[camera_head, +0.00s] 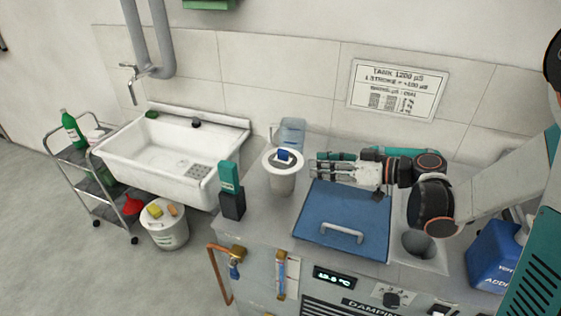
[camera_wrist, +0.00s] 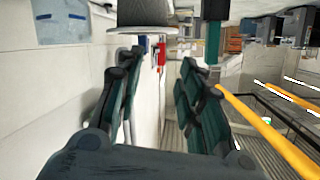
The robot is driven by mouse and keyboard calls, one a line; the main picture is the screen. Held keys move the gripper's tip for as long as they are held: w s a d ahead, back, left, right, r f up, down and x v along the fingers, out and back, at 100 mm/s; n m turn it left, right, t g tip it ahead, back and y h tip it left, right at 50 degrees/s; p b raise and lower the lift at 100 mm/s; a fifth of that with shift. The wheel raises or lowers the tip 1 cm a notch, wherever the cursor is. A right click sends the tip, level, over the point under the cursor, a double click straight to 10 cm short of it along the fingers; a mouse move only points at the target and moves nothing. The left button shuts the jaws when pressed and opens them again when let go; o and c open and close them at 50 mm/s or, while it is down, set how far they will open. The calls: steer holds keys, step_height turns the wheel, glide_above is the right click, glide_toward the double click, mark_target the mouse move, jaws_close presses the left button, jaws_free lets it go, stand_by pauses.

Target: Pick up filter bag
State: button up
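A white round vessel with a broad rim (camera_head: 283,181) stands on the counter left of the blue lid. A grey round piece with a blue block (camera_head: 284,155) shows in its top; this may be the filter bag, but I cannot tell for sure. My gripper (camera_head: 318,166) is to the right of the vessel at about rim height, fingers pointing left, apart from it. In the wrist view my gripper (camera_wrist: 157,85) has its fingers spread with nothing between them. A grey round object (camera_wrist: 145,14), cut off by the top edge, lies beyond the fingertips.
The blue lid (camera_head: 340,222) with a handle lies under my arm. A teal device in a black holder (camera_head: 232,203) stands at the counter's left edge. A clear jug (camera_head: 292,132) is behind the vessel. A blue canister (camera_head: 490,255) stands right; the sink (camera_head: 165,150) is left.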

mark_target(288, 153)
steer(key=w+a+f+n+y, duration=0.1)
steer(key=w, duration=0.1)
steer(key=w+a+n+y, duration=0.1)
steer(key=w+a, duration=0.1)
steer(key=w+a+f+n+t+y+b, duration=0.1)
steer(key=w+a, duration=0.1)
steer(key=shift+a+f, duration=0.2)
steer(key=shift+f, duration=0.1)
steer(key=shift+b+x, duration=1.05)
steer(key=shift+x, duration=1.85)
steer(key=shift+w+d+r, duration=0.1)
steer(key=shift+r, duration=0.05)
jaws_close()
